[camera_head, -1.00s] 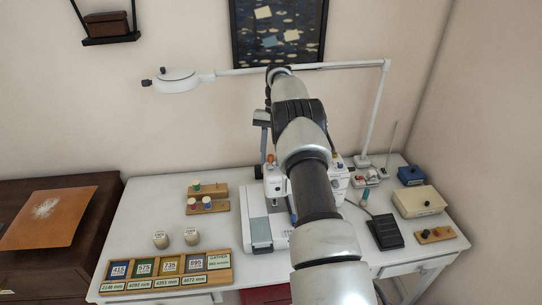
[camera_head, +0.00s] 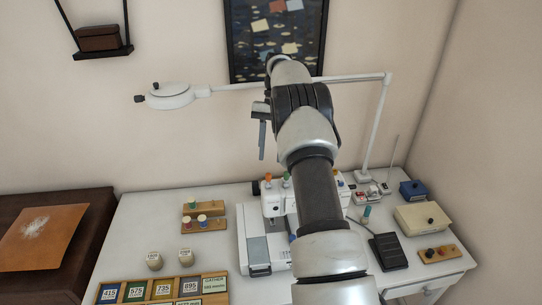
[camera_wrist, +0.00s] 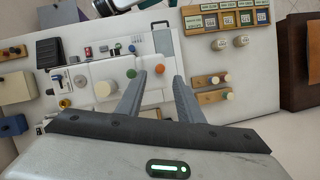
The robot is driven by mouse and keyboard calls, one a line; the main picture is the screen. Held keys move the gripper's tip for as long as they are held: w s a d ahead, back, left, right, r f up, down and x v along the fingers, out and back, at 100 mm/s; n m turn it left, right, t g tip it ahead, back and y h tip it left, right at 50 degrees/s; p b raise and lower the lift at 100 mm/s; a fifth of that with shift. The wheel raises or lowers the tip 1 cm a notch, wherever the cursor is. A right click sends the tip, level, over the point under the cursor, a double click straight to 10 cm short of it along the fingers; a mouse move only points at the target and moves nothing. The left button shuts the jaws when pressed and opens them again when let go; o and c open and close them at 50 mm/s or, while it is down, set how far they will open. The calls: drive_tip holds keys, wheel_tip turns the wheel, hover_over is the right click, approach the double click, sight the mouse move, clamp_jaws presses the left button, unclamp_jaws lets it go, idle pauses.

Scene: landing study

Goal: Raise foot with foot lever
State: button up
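The white sewing machine (camera_head: 272,207) stands on the table, partly hidden behind my arm.
A lamp (camera_head: 171,96) on a long arm reaches across behind my arm. A black pedal (camera_head: 388,251), a cream box (camera_head: 422,217) and a blue box (camera_head: 413,190) stand on the right. Spool racks (camera_head: 204,225) and a labelled tray (camera_head: 163,289) are on the left.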

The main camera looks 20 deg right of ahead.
drive_tip(key=shift+s, duration=0.1)
drive_tip(key=n+t+h+b, duration=0.3)
drive_tip(key=n+b, duration=0.4)
drive_tip(key=b, duration=0.4)
approach(268, 174)
drive_tip(key=f+b, duration=0.1)
drive_tip(key=f, duration=0.4)
drive_tip(key=f+b, duration=0.1)
drive_tip(key=f, duration=0.5)
drive_tip(key=shift+s+d+f+b, duration=0.1)
drive_tip(key=shift+d+b, duration=0.1)
drive_tip(key=shift+b, duration=0.1)
